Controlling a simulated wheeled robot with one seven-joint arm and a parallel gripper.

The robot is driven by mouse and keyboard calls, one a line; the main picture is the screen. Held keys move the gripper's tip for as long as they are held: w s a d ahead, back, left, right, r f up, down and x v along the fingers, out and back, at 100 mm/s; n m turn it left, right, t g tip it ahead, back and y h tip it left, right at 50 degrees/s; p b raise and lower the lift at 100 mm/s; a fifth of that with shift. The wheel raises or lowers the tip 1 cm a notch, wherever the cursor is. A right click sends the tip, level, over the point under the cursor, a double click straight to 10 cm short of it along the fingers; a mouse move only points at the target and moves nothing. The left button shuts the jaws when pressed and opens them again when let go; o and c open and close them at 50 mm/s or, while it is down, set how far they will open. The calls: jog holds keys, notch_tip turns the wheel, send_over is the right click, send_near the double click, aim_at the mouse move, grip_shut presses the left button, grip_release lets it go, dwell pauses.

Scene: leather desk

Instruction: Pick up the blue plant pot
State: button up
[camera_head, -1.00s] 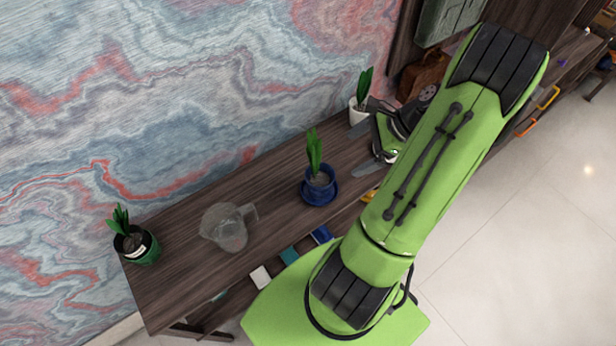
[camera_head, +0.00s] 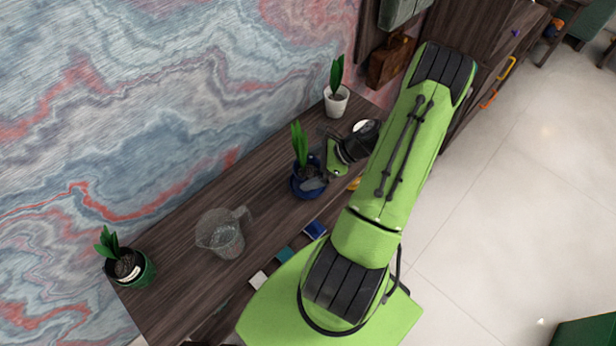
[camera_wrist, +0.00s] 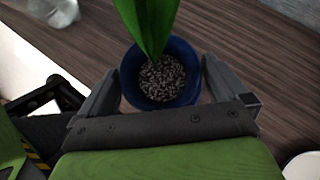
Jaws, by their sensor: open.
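The blue plant pot (camera_head: 306,191) stands on the dark wooden desk with an upright green leafy plant in it. My gripper (camera_head: 312,176) is at the pot, coming from its right side in the head view. In the wrist view the blue pot (camera_wrist: 161,98) holds grey gravel and lies between the two dark fingers of my gripper (camera_wrist: 158,84). The fingers are open, one on each side of the pot. I cannot tell whether either finger touches it. The pot's lower part is hidden in the wrist view.
A clear glass pitcher (camera_head: 221,237) stands left of the blue pot. A green pot (camera_head: 133,270) stands at the desk's left end, and a white pot (camera_head: 336,102) stands behind to the right. Coloured items (camera_head: 286,254) lie along the front edge. The patterned wall (camera_head: 130,100) runs behind.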

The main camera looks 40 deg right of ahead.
jog(key=shift+x, duration=0.9)
jog(key=shift+d+r, duration=0.1)
jog(key=shift+c, duration=0.3)
jog(key=shift+r, duration=0.1)
jog(key=c, duration=1.2)
